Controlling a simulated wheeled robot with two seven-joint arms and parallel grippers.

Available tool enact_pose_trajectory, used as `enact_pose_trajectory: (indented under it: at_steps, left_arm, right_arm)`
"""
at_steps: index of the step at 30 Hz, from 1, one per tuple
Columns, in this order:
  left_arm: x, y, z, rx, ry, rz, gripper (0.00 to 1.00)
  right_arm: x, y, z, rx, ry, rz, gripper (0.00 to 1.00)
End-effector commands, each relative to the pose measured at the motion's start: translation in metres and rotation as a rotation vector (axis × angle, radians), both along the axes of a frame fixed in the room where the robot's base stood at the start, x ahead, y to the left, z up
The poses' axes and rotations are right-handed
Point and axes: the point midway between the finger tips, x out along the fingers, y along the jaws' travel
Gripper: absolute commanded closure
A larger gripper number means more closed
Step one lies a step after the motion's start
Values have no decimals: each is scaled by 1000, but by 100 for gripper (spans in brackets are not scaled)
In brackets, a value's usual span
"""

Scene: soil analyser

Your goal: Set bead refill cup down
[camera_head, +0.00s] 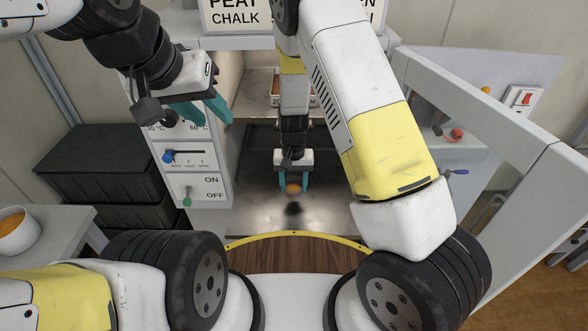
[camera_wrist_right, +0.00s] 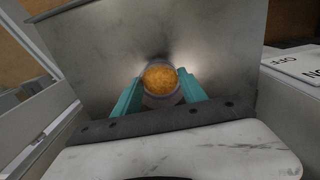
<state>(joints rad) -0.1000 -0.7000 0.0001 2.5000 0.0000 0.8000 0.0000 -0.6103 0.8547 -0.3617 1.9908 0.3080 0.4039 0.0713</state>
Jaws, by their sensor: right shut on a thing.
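The bead refill cup (camera_wrist_right: 160,82) is a small round cup filled with orange beads. It sits between the two teal fingers of my right gripper (camera_wrist_right: 160,92), which is shut on it. In the head view the cup (camera_head: 293,188) is held inside the open chamber of the analyser, over its grey metal floor (camera_head: 262,212), with a dark shadow below it. I cannot tell the exact gap to the floor. My left gripper (camera_head: 212,108) has its teal fingers apart and empty, in front of the control panel at left.
The panel (camera_head: 195,170) has a blue-knobbed slider and a green ON/OFF switch. An open grey door (camera_head: 480,130) stands at right. A labelled tray (camera_head: 290,100) sits at the chamber's back. A white bowl of orange material (camera_head: 15,232) stands far left, near black crates (camera_head: 105,165).

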Motion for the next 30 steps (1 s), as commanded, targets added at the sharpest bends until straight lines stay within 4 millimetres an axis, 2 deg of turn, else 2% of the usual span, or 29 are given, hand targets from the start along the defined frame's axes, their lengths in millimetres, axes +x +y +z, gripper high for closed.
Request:
enact_pose_trajectory:
  at_steps: [5, 12, 23, 24, 26, 30]
  left_arm:
    - [0, 0, 0, 0, 0, 0, 64]
    - [0, 0, 0, 0, 0, 0, 64]
    - [0, 0, 0, 0, 0, 0, 64]
    - [0, 0, 0, 0, 0, 0, 64]
    - [0, 0, 0, 0, 0, 0, 64]
    - [0, 0, 0, 0, 0, 0, 64]
  right_arm:
    - [6, -2, -6, 0, 2, 1, 93]
    - [5, -2, -35, 0, 2, 1, 93]
    - [6, -2, -39, 0, 0, 0, 93]
    - [6, -1, -38, 0, 0, 1, 43]
    - [6, -1, -38, 0, 0, 1, 31]
    - [5, -1, -38, 0, 0, 1, 29]
